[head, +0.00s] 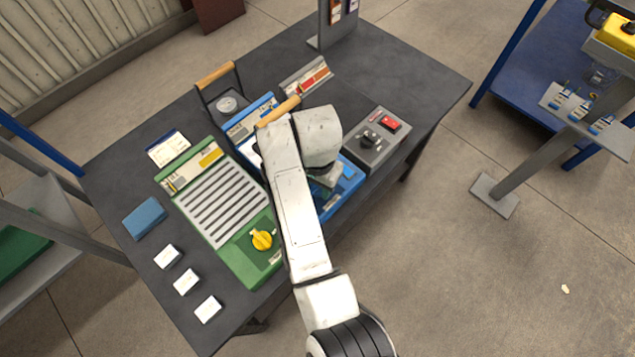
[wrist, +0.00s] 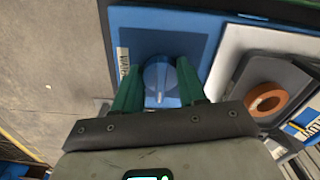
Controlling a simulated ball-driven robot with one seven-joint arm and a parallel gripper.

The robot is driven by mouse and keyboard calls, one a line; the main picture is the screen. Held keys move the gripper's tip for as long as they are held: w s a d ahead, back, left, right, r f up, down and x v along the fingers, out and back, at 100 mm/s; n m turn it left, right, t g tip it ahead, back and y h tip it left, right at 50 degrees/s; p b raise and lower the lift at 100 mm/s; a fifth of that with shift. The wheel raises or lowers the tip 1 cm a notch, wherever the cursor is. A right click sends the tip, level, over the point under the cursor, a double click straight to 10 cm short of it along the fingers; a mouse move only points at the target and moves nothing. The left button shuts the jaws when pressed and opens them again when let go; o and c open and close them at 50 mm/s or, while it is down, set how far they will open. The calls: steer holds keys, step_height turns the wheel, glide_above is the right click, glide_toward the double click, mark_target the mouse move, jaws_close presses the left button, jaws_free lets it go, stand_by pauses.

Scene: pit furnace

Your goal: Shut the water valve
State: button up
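The water valve is a round blue knob (wrist: 160,80) with a raised bar, set on a blue panel (wrist: 205,35) whose label is only partly readable. The bar points roughly up and down in the wrist view. My gripper (wrist: 158,78) has its green fingers apart, one on each side of the knob, with the bar between them. I cannot tell whether the fingertips touch the knob's edge. In the head view the blue unit (head: 351,184) shows beside my arm, which hides the knob and the fingers.
A green unit with a yellow knob (head: 262,240) stands left of my arm. A grey control box (head: 375,142) with a red switch stands right. Wooden handles (head: 215,74) rise behind. A blue block (head: 145,218) and small white blocks lie at the left front.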

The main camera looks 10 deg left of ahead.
steer(key=c, duration=0.5)
steer(key=shift+r+n+p, duration=0.1)
steer(key=shift+n+p, duration=0.3)
steer(key=shift+p, duration=0.1)
steer(key=shift+d+r+n+p, duration=0.1)
steer(key=shift+d+n+p, duration=0.05)
steer(key=shift+n+p, duration=0.9)
steer(key=n+p, duration=0.3)
steer(key=n, duration=0.1)
steer(key=shift+n, duration=0.25)
steer(key=n+p, duration=0.2)
steer(key=n, duration=0.3)
steer(key=shift+w+d, duration=0.1)
steer(key=n+p, duration=0.1)
steer(key=n, duration=0.4)
steer(key=shift+w+p, duration=0.1)
steer(key=shift+p, duration=0.2)
steer(key=shift+n, duration=0.4)
